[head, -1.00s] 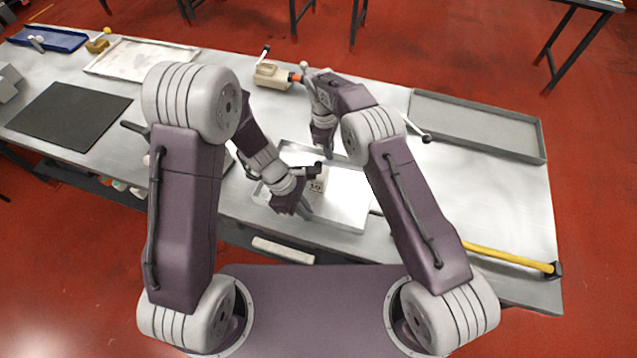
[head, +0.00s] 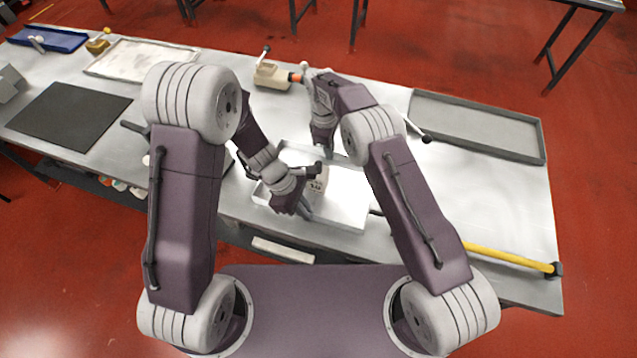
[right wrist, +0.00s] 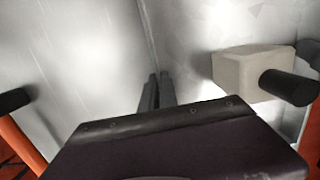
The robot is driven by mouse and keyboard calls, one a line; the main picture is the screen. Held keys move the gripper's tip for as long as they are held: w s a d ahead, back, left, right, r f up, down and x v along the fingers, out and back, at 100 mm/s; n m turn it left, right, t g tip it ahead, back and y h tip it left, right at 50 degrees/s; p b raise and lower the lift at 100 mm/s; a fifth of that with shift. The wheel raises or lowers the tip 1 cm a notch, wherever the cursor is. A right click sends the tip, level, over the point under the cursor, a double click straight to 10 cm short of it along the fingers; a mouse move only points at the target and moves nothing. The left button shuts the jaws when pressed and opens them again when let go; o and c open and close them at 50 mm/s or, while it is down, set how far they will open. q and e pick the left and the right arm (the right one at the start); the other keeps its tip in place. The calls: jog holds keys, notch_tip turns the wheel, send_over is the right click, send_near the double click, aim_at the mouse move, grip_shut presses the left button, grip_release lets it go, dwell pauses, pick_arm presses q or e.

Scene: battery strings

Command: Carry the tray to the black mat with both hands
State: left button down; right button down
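The silver tray (head: 345,209) is at the near middle of the table, holding a pale block (head: 319,181) with a number label. My left gripper (head: 305,214) is at the tray's near rim, its fingers appearing shut on the wall. My right gripper (head: 329,154) is at the far rim. In the right wrist view its fingers (right wrist: 157,92) are close together on the tray wall (right wrist: 148,40), and the block (right wrist: 240,72) with a black knob is beside them. The black mat (head: 68,116) lies flat and bare at the left. My arms hide part of the tray.
A beige device (head: 270,75) with an orange part stands behind my right gripper. A shallow grey tray (head: 480,125) lies at the right, a pale one (head: 140,58) at the far left. A yellow-handled tool (head: 507,257) lies at the near right. A dark handle lies between mat and left arm.

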pick_arm(q)
jog(key=shift+w+r, duration=0.1)
pick_arm(e)
jog(key=shift+w+r, duration=0.1)
jog(key=shift+r, duration=0.05)
